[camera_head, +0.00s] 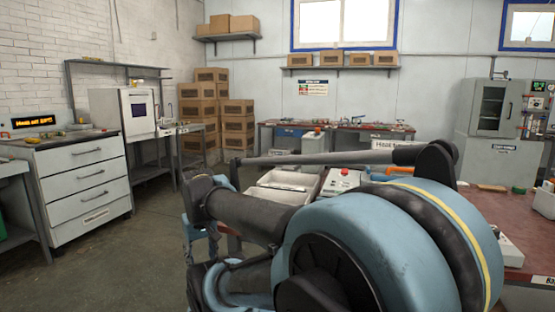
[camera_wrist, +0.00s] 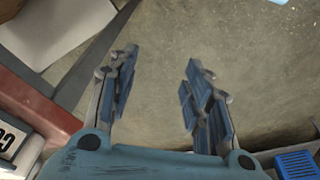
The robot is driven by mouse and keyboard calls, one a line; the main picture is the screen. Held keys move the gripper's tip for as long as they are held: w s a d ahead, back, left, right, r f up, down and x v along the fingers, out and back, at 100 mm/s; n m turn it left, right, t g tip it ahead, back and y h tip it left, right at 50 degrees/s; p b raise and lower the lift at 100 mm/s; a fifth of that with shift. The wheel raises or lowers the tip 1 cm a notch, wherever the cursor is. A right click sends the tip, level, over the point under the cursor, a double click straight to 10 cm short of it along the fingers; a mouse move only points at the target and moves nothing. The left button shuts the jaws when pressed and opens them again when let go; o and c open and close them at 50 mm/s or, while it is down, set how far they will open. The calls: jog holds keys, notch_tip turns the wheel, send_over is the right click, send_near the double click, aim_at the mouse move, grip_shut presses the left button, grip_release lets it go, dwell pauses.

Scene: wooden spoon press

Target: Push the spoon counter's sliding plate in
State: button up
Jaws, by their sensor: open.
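My gripper (camera_wrist: 158,72) is open and empty in the wrist view, its two blue-grey fingers apart over bare floor. In the head view my arm fills the middle and right and hides much of the bench behind it. A white box with a red button (camera_head: 343,180) stands just past the arm. I cannot make out the spoon counter's sliding plate for certain in either view.
Pale open trays (camera_head: 285,183) lie left of the button box. A red-brown table (camera_head: 520,215) is at the right. A drawer cabinet (camera_head: 82,178) stands at the left, with clear floor (camera_head: 150,235) before it. A blue ridged item (camera_wrist: 297,165) is at the wrist view's lower right.

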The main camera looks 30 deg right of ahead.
jog(key=w+d+r+m+h, duration=0.15)
jog(key=w+d+r, duration=0.25)
jog(key=w+r, duration=0.45)
jog(key=w+d+r+m, duration=0.3)
jog(key=w+d+r, duration=0.1)
jog(key=w+r, duration=0.45)
jog(key=w+d+r+m+h, duration=0.1)
jog(key=w+d+r+m, duration=0.2)
jog(key=w+d+r, duration=0.35)
jog(key=w+d+r+m+g, duration=0.1)
jog(key=w+d+r+m, duration=0.15)
jog(key=w+d, duration=0.7)
jog(key=w+d+r+m+h, duration=0.15)
jog(key=w+d+r, duration=0.35)
jog(key=w, duration=0.5)
jog(key=w+d+f+m+g, duration=0.15)
jog(key=w+d+m, duration=0.35)
jog(key=d, duration=0.7)
jog(key=w+d+f+m, duration=0.25)
jog(key=w+d, duration=0.35)
jog(key=d, duration=0.7)
jog(key=x, duration=1.6)
jog(key=shift+w+d+f, duration=0.1)
jog(key=shift+d+f, duration=0.15)
jog(key=shift+f, duration=0.1)
grip_shut()
